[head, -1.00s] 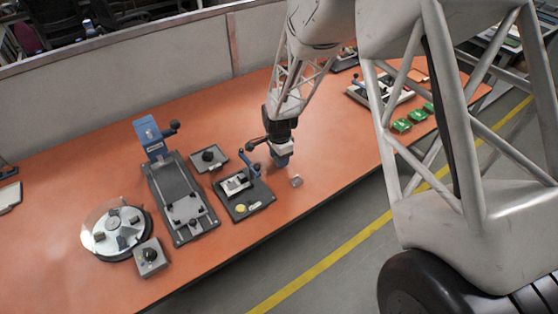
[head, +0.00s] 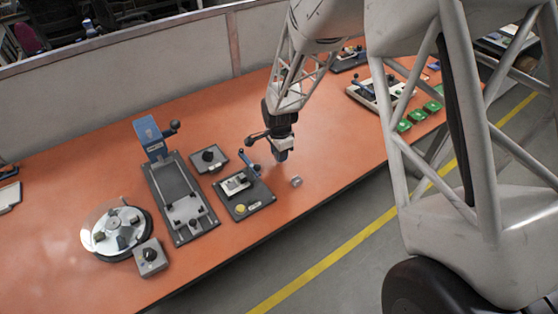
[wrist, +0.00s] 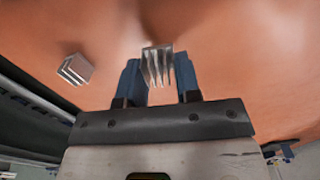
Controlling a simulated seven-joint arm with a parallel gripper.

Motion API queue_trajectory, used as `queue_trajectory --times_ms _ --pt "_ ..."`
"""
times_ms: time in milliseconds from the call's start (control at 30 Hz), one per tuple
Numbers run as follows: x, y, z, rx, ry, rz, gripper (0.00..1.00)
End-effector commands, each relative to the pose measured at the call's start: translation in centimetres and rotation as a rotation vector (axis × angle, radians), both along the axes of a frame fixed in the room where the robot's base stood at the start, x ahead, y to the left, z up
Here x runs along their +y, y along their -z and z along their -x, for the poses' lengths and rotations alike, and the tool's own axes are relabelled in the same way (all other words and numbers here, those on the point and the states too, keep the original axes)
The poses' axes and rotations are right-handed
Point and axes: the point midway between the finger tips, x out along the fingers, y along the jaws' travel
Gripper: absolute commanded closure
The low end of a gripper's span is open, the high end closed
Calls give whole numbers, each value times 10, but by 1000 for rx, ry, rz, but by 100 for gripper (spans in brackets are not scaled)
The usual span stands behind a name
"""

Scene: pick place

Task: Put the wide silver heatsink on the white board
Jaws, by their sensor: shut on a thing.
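My gripper (wrist: 158,82) is shut on a silver finned heatsink (wrist: 158,62), whose fins point towards the wrist camera between the two blue fingers. In the head view my gripper (head: 282,156) hangs over the orange table, and the held heatsink cannot be made out there. A second small silver heatsink (wrist: 75,69) lies on the table, apart from my gripper; it also shows in the head view (head: 296,181). I cannot tell for sure which one is the wide one. A pale board (head: 9,195) lies at the table's far left; I cannot tell whether it is the white board.
A dark fixture with a blue lever (head: 262,197) stands left of my gripper. Further left are a long grey fixture (head: 168,187), a round dial device (head: 130,247) and small knob boxes. A pale tray fixture (head: 366,99) and several green blocks (head: 404,126) are at right.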

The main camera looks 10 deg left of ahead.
Motion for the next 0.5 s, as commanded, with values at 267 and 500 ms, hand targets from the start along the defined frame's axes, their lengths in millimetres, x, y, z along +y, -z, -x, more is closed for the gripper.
queue_trajectory --times_ms 267,500 --pt "0 -12 0 -2 0 -1 86" --pt "0 -22 0 -1 0 -1 86"
